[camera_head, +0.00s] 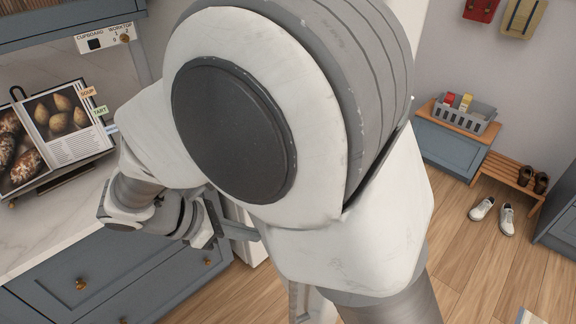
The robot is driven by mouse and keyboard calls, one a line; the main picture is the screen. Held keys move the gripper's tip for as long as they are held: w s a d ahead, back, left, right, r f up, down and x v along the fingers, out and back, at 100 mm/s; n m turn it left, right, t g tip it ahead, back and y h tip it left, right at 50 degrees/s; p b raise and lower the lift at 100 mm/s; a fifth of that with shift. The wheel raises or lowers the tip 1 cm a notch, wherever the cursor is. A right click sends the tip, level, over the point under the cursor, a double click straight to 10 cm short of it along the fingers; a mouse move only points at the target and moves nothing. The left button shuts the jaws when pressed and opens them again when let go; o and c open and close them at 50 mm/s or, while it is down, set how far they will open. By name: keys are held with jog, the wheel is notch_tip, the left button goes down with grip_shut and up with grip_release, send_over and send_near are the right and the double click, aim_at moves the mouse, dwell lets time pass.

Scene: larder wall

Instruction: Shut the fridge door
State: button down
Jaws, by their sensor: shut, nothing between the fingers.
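My gripper (250,234) is at the lower middle, beside the blue-grey cabinets, with its narrow grey fingers pointing right. It is shut with nothing in it. A narrow white upright strip (254,254) shows just behind and below the fingers; it may be part of the fridge, but I cannot tell if it is the door. I cannot tell whether the fingers touch it. My large white and grey arm hides most of the middle, so how far the fridge door stands open is not visible.
A marble worktop (30,235) with an open cookbook (70,125) lies left, above blue-grey drawers (130,275).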

jog(key=w+d+f, duration=0.2)
jog(key=w+d, duration=0.1)
jog(key=d, duration=0.2)
jog(key=shift+d+f+p, duration=0.2)
jog(key=shift+d+p, duration=0.15)
jog(key=shift+p, duration=0.1)
jog(key=shift+w+d, duration=0.1)
jog(key=shift+w, duration=0.1)
